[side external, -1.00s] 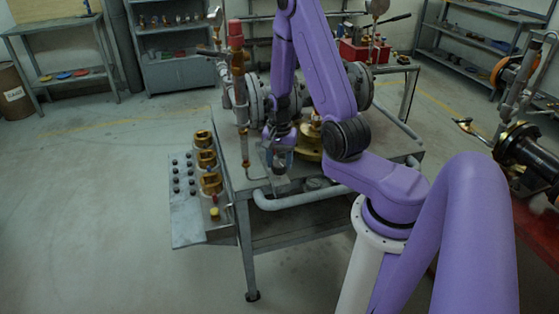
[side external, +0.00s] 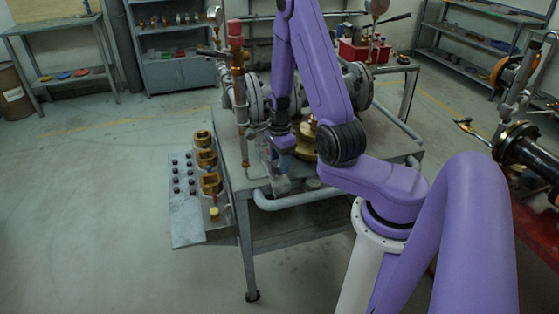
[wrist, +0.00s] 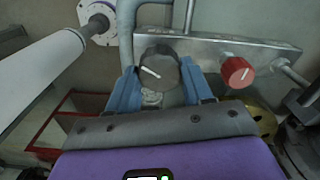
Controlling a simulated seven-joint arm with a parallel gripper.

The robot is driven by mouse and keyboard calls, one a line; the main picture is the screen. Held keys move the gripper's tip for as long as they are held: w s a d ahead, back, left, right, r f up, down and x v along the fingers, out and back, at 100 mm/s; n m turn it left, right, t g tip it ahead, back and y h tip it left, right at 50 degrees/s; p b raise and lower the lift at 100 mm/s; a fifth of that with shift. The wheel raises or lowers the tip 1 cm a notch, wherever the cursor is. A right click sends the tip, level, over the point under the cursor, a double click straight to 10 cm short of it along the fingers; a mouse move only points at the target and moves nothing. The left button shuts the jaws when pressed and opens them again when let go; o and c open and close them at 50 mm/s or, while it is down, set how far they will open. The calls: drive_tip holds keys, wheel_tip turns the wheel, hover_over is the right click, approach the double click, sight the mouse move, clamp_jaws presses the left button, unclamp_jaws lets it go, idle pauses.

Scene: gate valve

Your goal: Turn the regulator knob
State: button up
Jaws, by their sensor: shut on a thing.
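A dark grey round knob (wrist: 158,70) with a white pointer line sits on a metal panel (wrist: 222,50) in the wrist view. The pointer line slants down to the right. The blue fingers of my gripper (wrist: 160,82) are shut on this knob, one finger on each side. A red knob (wrist: 237,72) with a white line is on the same panel to the right, apart from my gripper. In the side view my gripper (side external: 279,180) is at the front edge of the steel bench (side external: 235,190), and the knobs cannot be made out there.
Flanged grey pipework (side external: 256,98) and a red-topped brass fitting (side external: 236,42) stand on the bench by my arm. A grey pipe (side external: 285,201) runs along the bench front. A side shelf (side external: 186,215) holds brass fittings.

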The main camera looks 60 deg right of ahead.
drive_tip(key=shift+m, duration=0.5)
drive_tip(key=o, duration=1)
drive_tip(key=shift+o, duration=0.2)
